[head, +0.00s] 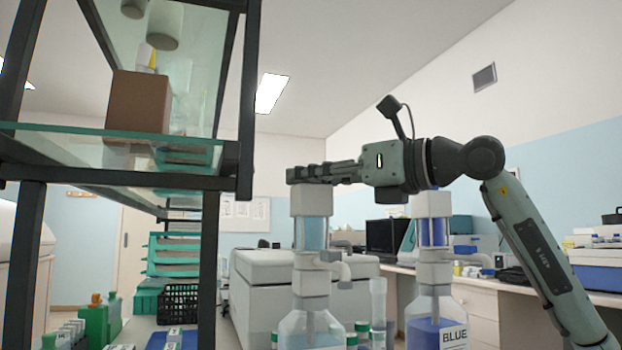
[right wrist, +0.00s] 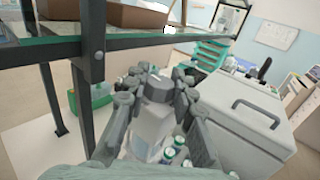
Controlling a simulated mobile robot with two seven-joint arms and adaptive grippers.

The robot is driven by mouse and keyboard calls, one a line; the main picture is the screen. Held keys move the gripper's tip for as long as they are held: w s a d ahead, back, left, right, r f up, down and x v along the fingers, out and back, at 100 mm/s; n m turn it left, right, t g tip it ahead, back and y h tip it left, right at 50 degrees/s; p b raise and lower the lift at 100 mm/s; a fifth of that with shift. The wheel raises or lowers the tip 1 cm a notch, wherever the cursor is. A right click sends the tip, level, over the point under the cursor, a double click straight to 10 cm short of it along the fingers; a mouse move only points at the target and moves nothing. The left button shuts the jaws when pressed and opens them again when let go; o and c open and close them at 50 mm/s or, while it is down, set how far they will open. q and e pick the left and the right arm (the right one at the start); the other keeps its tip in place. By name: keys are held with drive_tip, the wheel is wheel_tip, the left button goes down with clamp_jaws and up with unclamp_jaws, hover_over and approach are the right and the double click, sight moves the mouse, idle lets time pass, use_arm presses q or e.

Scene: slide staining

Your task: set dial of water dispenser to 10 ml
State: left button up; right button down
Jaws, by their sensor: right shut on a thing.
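The water dispenser (head: 313,234) is a bottle with pale clear-blue liquid, a grey-white pump body and a side spout. Its grey top dial (head: 311,200) stands upright under my right gripper (head: 310,174). In the right wrist view the dial (right wrist: 158,88) sits between the two fingers of my right gripper (right wrist: 160,80), which is shut on it. The fingers hide parts of the dial, and I cannot read its setting. My left gripper is in neither view.
A second dispenser (head: 436,268) with dark blue liquid, labelled BLUE, stands to the right, below my wrist. A dark-framed glass shelf (head: 180,140) rises at the left. Green-capped bottles (head: 379,334) stand near the water dispenser's base.

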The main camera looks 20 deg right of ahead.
drive_tip(key=shift+n+g+y+p, duration=0.35)
drive_tip(key=shift+n+g+y, duration=0.55)
drive_tip(key=shift+g+y, duration=0.15)
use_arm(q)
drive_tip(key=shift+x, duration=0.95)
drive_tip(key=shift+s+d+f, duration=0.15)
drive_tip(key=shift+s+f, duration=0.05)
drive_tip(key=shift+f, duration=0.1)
use_arm(e)
drive_tip(key=c, duration=1.2)
unclamp_jaws()
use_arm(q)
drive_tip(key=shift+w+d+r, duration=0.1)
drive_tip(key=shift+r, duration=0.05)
use_arm(e)
drive_tip(key=v, duration=1.2)
drive_tip(key=shift+f, duration=0.1)
